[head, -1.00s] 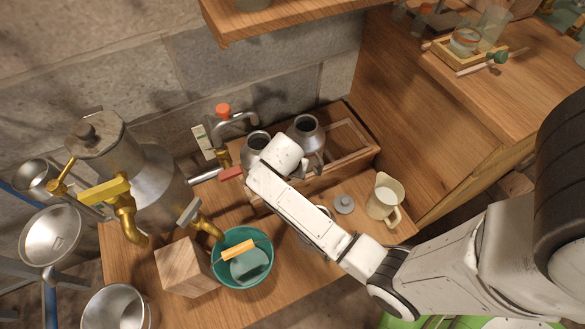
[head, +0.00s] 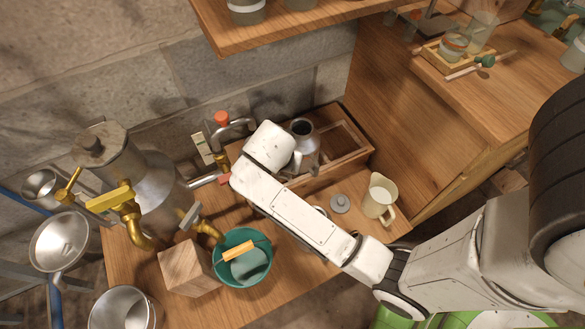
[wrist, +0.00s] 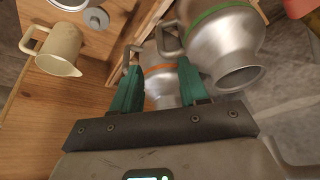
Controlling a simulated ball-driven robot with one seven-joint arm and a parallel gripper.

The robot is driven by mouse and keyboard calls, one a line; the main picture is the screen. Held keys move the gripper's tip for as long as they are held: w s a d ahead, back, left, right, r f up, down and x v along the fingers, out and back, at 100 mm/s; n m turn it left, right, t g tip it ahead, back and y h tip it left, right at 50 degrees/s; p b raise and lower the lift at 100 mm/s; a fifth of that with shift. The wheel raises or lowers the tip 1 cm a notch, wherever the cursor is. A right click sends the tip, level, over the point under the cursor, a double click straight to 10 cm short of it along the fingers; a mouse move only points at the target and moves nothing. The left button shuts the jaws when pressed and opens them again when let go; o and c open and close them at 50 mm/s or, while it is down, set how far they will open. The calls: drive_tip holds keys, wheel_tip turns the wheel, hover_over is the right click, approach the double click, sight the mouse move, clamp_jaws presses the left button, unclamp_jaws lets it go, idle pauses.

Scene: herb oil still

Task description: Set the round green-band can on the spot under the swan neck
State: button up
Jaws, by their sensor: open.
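The green-band can (wrist: 222,45), metal with a handle, shows in the wrist view right of my gripper's fingers. A second can, with an orange band (wrist: 160,68), appears between and beyond the fingers. My gripper (wrist: 158,74) is open, with its green fingers apart; contact with either can is not clear. In the head view my arm hides the gripper and one can; the other can (head: 303,147) stands in a wooden crate, its band not visible. The curved grey swan neck (head: 236,126) with a red knob rises by the wall, left of the crate. The spot beneath it is hidden.
A cream jug (head: 379,196) and a grey lid (head: 340,204) stand right of my arm. A green bowl (head: 263,278), a wooden block (head: 187,267) and the metal still (head: 157,190) with brass taps fill the left. A shelf (head: 280,18) overhangs above.

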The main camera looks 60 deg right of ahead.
drive_tip(key=s+a+n+y, duration=0.2)
drive_tip(key=s+a+n, duration=0.2)
drive_tip(key=s+n, duration=0.2)
drive_tip(key=s+a+f+n+y, duration=0.1)
drive_tip(key=s+a+n+y, duration=0.1)
drive_tip(key=s+a+n, duration=0.2)
drive_tip(key=s+n, duration=0.3)
drive_tip(key=n, duration=0.2)
drive_tip(key=shift+a, duration=0.35)
idle(0.4)
